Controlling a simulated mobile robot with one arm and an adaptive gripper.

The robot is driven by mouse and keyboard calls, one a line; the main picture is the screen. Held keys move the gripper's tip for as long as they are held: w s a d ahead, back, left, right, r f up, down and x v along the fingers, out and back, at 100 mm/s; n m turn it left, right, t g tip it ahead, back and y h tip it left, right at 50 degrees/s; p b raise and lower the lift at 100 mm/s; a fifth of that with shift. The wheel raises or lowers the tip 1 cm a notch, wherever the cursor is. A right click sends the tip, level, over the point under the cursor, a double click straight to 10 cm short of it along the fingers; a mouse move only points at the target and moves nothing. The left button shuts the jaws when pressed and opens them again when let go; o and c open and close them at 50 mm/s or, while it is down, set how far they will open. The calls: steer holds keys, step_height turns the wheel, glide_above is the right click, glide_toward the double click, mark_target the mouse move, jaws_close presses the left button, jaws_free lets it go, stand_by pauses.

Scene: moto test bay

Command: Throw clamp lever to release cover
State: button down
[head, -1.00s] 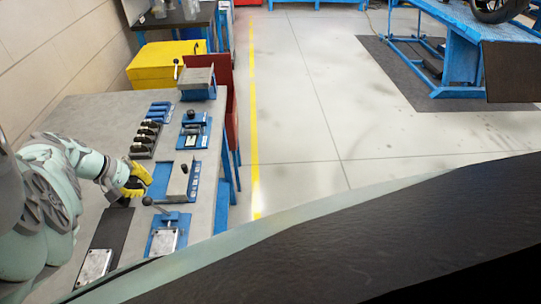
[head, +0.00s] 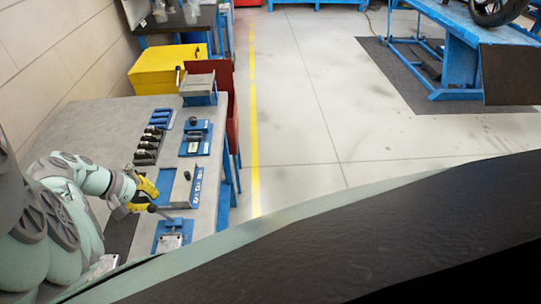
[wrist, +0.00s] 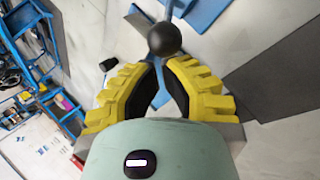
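The clamp lever (head: 161,213) is a thin rod with a black ball knob (head: 152,208), standing tilted on a blue fixture (head: 160,240) at the bench's near right. The metal cover (head: 170,241) on that fixture is partly cut off by my own body. My gripper (head: 150,198) has yellow fingers and is open, right beside the knob. In the wrist view the black knob (wrist: 165,39) lies just beyond the gap between the fingertips (wrist: 160,64). Whether a finger touches it I cannot tell. The fingers hold nothing.
A blue fixture with an upright plate (head: 194,185) stands just behind the lever. Farther back are another blue fixture (head: 195,138), a rack of dark cylinders (head: 149,145) and a grey-topped clamp (head: 199,84). The bench's left rear top is clear.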

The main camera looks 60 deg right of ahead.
steer(key=shift+s+d+r+t+y+p, duration=0.45)
steer(key=shift+s+t+y+p, duration=0.2)
steer(key=shift+p, duration=0.6)
steer(key=s+d+m+t+y+b, duration=0.1)
steer(key=s+d+t+y, duration=0.3)
steer(key=s+t, duration=0.1)
steer(key=shift+r+t, duration=0.25)
steer(key=shift+t, duration=0.1)
stand_by(0.8)
steer(key=shift+s+d+f+y+b, duration=0.1)
steer(key=shift+s+d+y+b, duration=0.2)
steer(key=shift+b, duration=0.2)
steer(key=shift+a+r, duration=0.1)
steer(key=shift+r, duration=0.1)
steer(key=shift+r+p, duration=0.55)
steer(key=shift+r, duration=0.2)
steer(key=shift+w, duration=0.15)
